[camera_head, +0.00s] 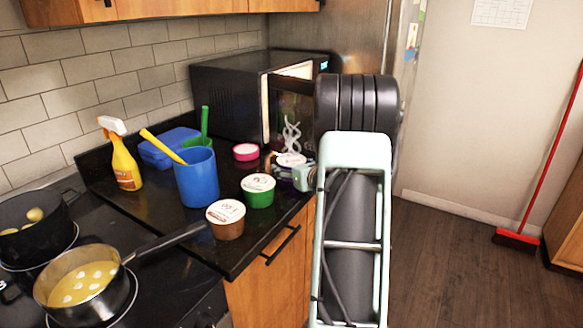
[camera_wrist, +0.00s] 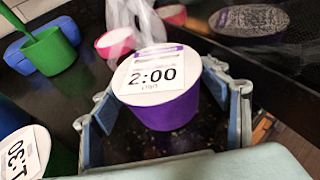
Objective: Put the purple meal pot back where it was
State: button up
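The purple meal pot (camera_wrist: 172,112) has a white lid marked "2:00" and is upright between the two fingers of my gripper (camera_wrist: 160,95) in the wrist view.
The black microwave (camera_head: 228,100) has a lit opening and an open door; the glass reflects the pot. Green (camera_head: 258,191), brown (camera_head: 226,219) and pink (camera_head: 245,152) pots stand on the black counter. A blue utensil cup (camera_head: 196,180) and spray bottle (camera_head: 121,158) stand left, a saucepan (camera_head: 87,281) front left.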

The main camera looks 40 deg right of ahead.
jog(key=shift+r, duration=0.1)
jog(key=shift+r+p, duration=0.2)
jog(key=shift+p, duration=0.1)
jog(key=v, duration=1.2)
jog(key=shift+f, duration=0.2)
